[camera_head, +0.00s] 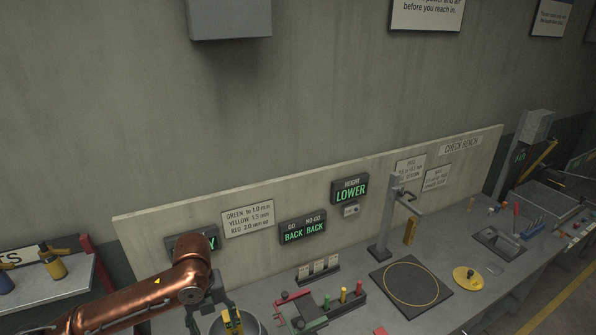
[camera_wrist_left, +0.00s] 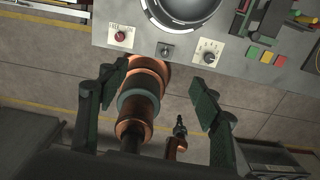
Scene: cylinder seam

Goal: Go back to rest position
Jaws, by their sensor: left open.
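My left arm, copper coloured, comes in from the left in the head view. Its dark gripper (camera_head: 212,312) is at the bottom edge, over the near left part of the bench (camera_head: 450,315), and partly cut off. In the left wrist view the left gripper (camera_wrist_left: 155,98) has its two fingers wide apart with nothing held. Copper links of my own body show between and beyond the fingers. A small dark part (camera_wrist_left: 180,126) above a copper piece shows low in that view; I cannot tell whether it is my right gripper. The head view shows no right gripper.
A round grey pot (camera_head: 250,325) stands close beside the left gripper. A rack with coloured pegs (camera_head: 343,296), a black mat with a yellow ring (camera_head: 380,280) and a post stand (camera_head: 384,230) are farther right. A panel (camera_head: 145,240) backs the bench.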

